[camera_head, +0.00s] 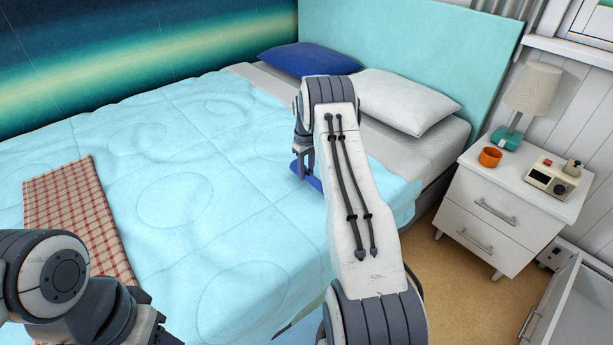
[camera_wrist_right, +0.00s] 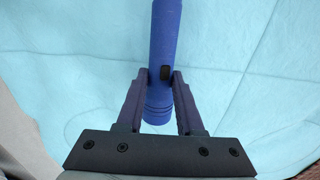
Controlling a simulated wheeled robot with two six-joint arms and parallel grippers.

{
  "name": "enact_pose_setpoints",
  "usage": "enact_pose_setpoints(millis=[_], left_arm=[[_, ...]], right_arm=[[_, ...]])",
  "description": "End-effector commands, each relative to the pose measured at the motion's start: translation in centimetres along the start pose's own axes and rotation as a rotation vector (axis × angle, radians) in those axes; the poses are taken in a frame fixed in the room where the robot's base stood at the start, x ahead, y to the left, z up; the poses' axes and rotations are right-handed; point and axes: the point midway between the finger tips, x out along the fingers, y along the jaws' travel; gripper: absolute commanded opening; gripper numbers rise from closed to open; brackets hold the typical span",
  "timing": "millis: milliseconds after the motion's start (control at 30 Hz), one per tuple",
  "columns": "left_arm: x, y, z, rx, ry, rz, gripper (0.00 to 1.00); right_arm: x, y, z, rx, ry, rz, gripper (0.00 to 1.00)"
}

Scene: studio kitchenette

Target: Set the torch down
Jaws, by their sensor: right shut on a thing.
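The torch is a blue cylinder with a small black switch. In the right wrist view the torch (camera_wrist_right: 166,35) runs lengthwise between the two fingers of my right gripper (camera_wrist_right: 161,80), which are shut on it. Pale blue bedding fills the space behind it. In the head view my right gripper (camera_head: 303,160) is over the bed (camera_head: 235,190), and part of the torch (camera_head: 312,181) shows below it, the rest hidden by my arm. I cannot tell whether the torch touches the quilt. My left arm's end (camera_head: 135,318) is at the lower left; its fingers are not clear.
A red checked cloth (camera_head: 75,205) lies on the bed's left part. A blue pillow (camera_head: 308,60) and a white pillow (camera_head: 405,100) are at the headboard. A white nightstand (camera_head: 500,212) at right bears an orange mug (camera_head: 489,157), a lamp (camera_head: 532,90) and a clock-like device (camera_head: 552,179).

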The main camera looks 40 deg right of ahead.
Motion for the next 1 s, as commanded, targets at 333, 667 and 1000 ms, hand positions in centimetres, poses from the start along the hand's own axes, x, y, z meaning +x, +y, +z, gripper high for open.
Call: enact_pose_setpoints(millis=[333,667,1000], left_arm=[[0.3,0.0,0.0,0.0,0.0,0.0,0.5],[0.3,0.0,0.0,0.0,0.0,0.0,0.5],[-0.3,0.0,0.0,0.0,0.0,0.0,0.5]], right_arm=[[2.2,0.1,0.1,0.001,0.001,0.0,0.0],[2.2,0.1,0.1,0.001,-0.001,0.0,0.66],[-1.7,0.1,0.0,0.0,0.003,0.002,0.66]])
